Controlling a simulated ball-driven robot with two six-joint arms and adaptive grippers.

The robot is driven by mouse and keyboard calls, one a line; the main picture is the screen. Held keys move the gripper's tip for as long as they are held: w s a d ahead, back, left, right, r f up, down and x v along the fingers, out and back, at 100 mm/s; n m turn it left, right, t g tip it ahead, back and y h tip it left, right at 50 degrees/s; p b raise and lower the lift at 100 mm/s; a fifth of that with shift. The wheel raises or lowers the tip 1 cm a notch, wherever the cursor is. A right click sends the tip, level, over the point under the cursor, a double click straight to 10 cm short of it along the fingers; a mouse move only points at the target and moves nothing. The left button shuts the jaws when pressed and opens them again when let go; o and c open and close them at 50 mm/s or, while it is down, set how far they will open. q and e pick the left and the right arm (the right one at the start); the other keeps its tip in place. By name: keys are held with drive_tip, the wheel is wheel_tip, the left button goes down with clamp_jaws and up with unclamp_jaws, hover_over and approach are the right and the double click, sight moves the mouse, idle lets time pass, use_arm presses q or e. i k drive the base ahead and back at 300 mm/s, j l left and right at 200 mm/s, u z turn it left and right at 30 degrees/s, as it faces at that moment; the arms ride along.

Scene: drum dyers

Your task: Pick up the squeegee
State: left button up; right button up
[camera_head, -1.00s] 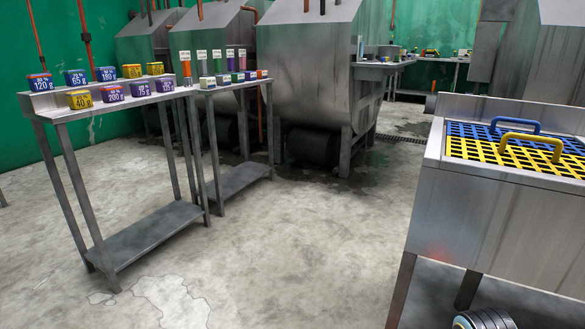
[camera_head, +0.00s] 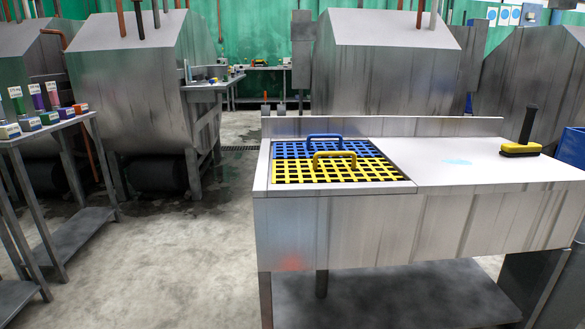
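A tool with a black upright handle and a yellow, block-like head (camera_head: 521,149) stands on the right part of the metal sink table (camera_head: 456,171). It looks like the squeegee, but at this distance I cannot tell it surely from a brush. It is upright, with its head resting on the table top near the back right. Neither of my grippers is in view.
A blue grate (camera_head: 288,150) and a yellow grate (camera_head: 296,173), each with a handle, cover the table's left part. A pale blue smear (camera_head: 457,161) lies on its top. A blue container (camera_head: 573,148) stands at the right edge. Open floor (camera_head: 190,250) lies to the left.

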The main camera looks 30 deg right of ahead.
sight(524, 148)
drive_tip(key=z, duration=2.35)
drive_tip(key=u, duration=0.35)
drive_tip(key=i+l+u, duration=0.15)
drive_tip(key=u, duration=0.25)
drive_tip(key=i+l+u, duration=0.1)
drive_tip(key=l+u, duration=0.3)
drive_tip(key=i+l+u, duration=0.1)
drive_tip(key=l+u, duration=0.15)
drive_tip(key=u, duration=0.15)
